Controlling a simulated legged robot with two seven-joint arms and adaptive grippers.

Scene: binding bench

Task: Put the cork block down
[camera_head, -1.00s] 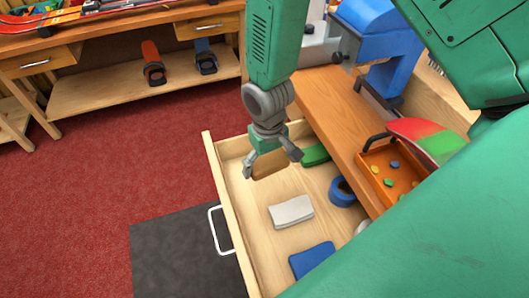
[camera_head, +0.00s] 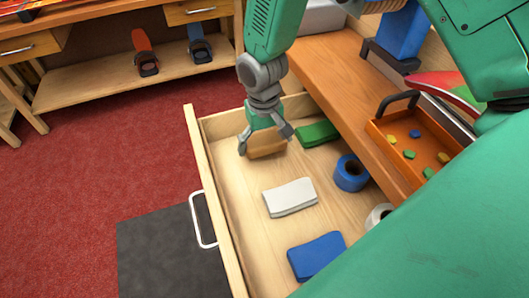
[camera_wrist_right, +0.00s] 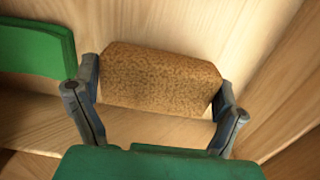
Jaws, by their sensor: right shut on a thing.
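The cork block (camera_head: 266,146) is a speckled brown block. It also shows in the right wrist view (camera_wrist_right: 160,80), lengthwise between the two fingers. My right gripper (camera_head: 266,142) is shut on it, a finger at each end. The gripper and block are inside the open wooden drawer (camera_head: 232,232), toward its far end. I cannot tell whether the block touches the drawer floor. My left gripper is not in view.
In the drawer, a green block (camera_head: 318,133) lies right of the gripper, with a white block (camera_head: 290,197), a blue tape roll (camera_head: 350,174), a white roll (camera_head: 377,216) and a blue block (camera_head: 316,256) nearer. An orange tray (camera_head: 413,165) stands on the bench.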

